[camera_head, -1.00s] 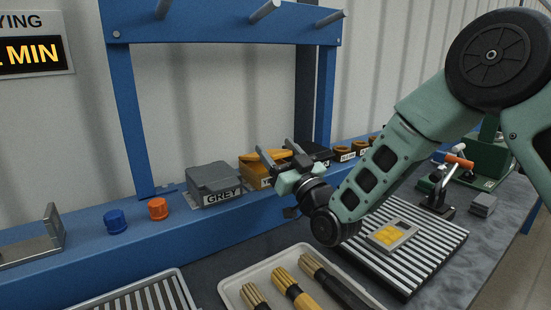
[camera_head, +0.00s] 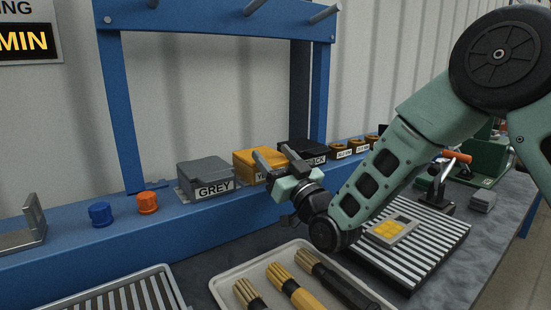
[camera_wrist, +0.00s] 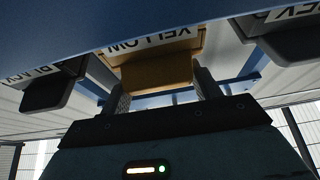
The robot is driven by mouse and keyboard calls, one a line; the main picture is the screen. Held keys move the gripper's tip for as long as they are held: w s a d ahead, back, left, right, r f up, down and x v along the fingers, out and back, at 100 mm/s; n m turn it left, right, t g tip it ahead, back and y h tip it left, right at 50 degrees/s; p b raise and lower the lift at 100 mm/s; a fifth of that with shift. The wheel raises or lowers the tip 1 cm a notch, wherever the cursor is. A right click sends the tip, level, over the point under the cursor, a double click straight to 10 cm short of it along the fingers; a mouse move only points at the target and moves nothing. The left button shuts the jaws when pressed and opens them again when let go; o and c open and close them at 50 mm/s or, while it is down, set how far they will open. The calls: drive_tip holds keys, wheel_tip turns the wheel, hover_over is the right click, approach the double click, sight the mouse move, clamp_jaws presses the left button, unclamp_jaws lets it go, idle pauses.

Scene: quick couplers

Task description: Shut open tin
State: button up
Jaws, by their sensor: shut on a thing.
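The yellow tin (camera_head: 252,160) stands on the blue ledge between the grey tin (camera_head: 205,174) and the black tin (camera_head: 302,150). Its lid looks down and flat on the box. My gripper (camera_head: 273,156) is at the front right of the yellow tin and partly hides its label. In the wrist view, the yellow lid's front edge (camera_wrist: 152,73) lies between my two fingers (camera_wrist: 163,95), and they are shut on it. The grey and black tins also look closed.
Blue (camera_head: 100,214) and orange (camera_head: 147,203) caps and a metal bracket (camera_head: 30,222) are on the ledge at left. A tray (camera_head: 222,286) of brush-like bundles lies in front. A ribbed mat (camera_head: 440,236) lies under my arm. Blue posts (camera_head: 124,120) rise behind.

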drive_tip(key=o, duration=1.5)
drive_tip(key=shift+f, duration=0.2)
drive_tip(key=shift+c, duration=0.2)
drive_tip(key=shift+r, duration=0.15)
wheel_tip(320, 180, up, 10)
